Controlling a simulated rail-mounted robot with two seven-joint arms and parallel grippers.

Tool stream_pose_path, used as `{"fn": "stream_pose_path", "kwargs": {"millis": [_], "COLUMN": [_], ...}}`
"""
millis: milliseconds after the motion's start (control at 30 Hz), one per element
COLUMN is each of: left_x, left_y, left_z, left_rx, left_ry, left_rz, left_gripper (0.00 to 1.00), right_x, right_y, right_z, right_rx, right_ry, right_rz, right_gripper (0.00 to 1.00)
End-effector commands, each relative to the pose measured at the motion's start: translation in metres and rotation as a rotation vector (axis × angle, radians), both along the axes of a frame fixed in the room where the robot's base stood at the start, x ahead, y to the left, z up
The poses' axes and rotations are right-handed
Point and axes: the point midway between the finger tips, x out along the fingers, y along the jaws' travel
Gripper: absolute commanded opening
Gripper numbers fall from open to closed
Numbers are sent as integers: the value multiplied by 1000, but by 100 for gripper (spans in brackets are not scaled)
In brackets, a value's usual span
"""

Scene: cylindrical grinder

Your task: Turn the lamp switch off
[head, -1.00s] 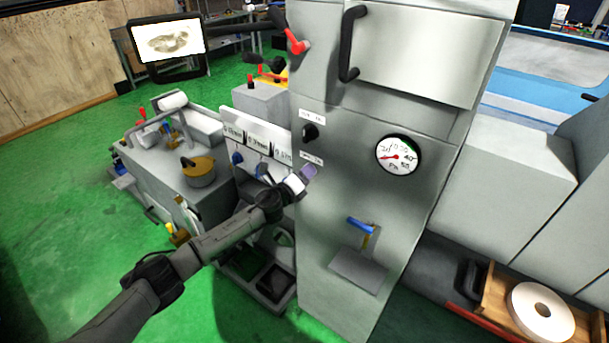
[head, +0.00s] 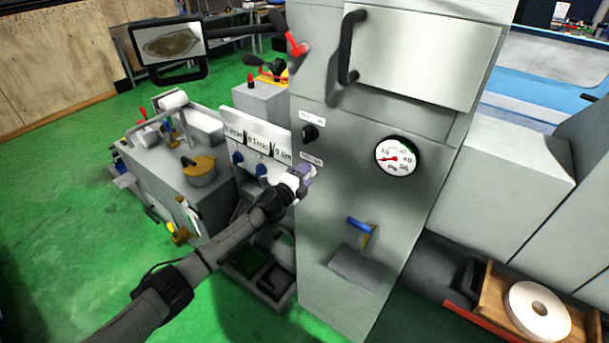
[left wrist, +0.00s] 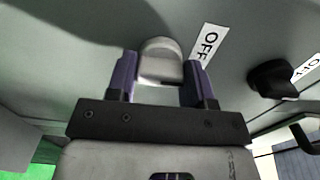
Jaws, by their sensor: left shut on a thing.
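My left gripper (head: 304,177) is at the front of the grey cabinet (head: 345,200), just below the lower small label (head: 311,160). In the left wrist view its two purple fingers (left wrist: 161,78) stand either side of a light grey rounded switch knob (left wrist: 160,58) and are shut on it. A white OFF label (left wrist: 209,46) is beside this knob. In the head view the gripper hides the knob. My right gripper is not in view.
A black knob (head: 310,133) sits above the gripper and also shows in the left wrist view (left wrist: 272,79). A dial gauge (head: 397,155) and a blue-handled valve (head: 361,225) are to the right. Small blue knobs (head: 237,158) are at the left.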

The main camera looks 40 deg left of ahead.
Motion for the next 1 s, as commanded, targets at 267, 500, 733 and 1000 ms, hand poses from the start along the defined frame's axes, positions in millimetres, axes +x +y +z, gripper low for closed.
{"fn": "stream_pose_path", "kwargs": {"millis": [267,500,733,1000], "left_x": [0,0,0,-1], "left_y": [0,0,0,0], "left_z": [0,0,0,0], "left_rx": [-16,-16,-14,-13], "left_ry": [-1,-1,-1,0], "left_rz": [1,1,0,0], "left_gripper": [24,49,71,72], "right_x": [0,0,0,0], "right_y": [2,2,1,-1], "right_z": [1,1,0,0], "right_rx": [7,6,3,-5], "right_ry": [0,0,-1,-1], "right_rz": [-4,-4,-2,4], "right_gripper": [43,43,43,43]}}
